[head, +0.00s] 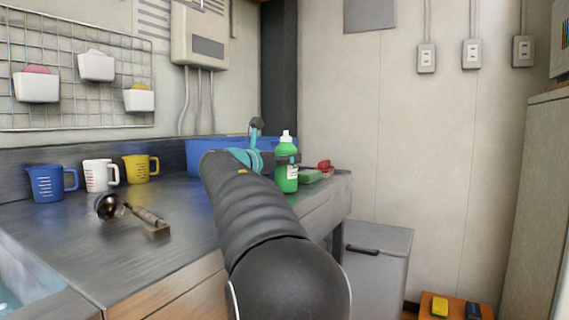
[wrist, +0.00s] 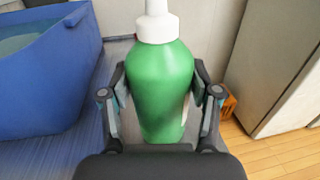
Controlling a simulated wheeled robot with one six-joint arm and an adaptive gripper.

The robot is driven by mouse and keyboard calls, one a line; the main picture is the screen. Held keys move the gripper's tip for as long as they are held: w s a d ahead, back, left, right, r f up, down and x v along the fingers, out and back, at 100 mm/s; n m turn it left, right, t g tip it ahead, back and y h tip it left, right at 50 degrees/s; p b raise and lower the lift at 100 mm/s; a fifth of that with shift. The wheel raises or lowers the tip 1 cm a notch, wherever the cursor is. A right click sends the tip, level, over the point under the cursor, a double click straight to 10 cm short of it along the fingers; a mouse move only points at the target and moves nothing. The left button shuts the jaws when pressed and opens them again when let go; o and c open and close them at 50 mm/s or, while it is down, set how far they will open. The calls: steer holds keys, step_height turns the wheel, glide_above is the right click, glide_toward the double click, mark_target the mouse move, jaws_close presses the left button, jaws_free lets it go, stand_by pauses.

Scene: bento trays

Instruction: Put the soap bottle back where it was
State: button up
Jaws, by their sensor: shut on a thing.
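The soap bottle (head: 284,176) is green with a white pump top and a pale label. It looks upright near the right end of the steel counter (head: 190,212). In the wrist view the bottle (wrist: 161,88) fills the middle, between the two fingers of my gripper (wrist: 160,98). My gripper is shut on the bottle's body. In the head view my arm hides most of the gripper. I cannot tell whether the bottle's base touches the counter.
A blue tub (wrist: 45,70) of water stands left of the bottle. Blue (head: 47,184), white (head: 99,175) and yellow (head: 140,169) jugs and a ladle (head: 112,207) sit on the counter's left. A red thing (head: 325,165) lies right of the bottle. A grey bin (head: 377,262) stands below.

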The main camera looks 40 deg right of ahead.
steer(key=shift+f, duration=0.1)
steer(key=o, duration=1.4)
steer(key=shift+o, duration=0.2)
steer(key=shift+a, duration=0.15)
steer(key=v, duration=1.1)
steer(key=shift+s+a+p, duration=0.2)
steer(key=shift+a+p, duration=0.1)
steer(key=shift+a, duration=0.05)
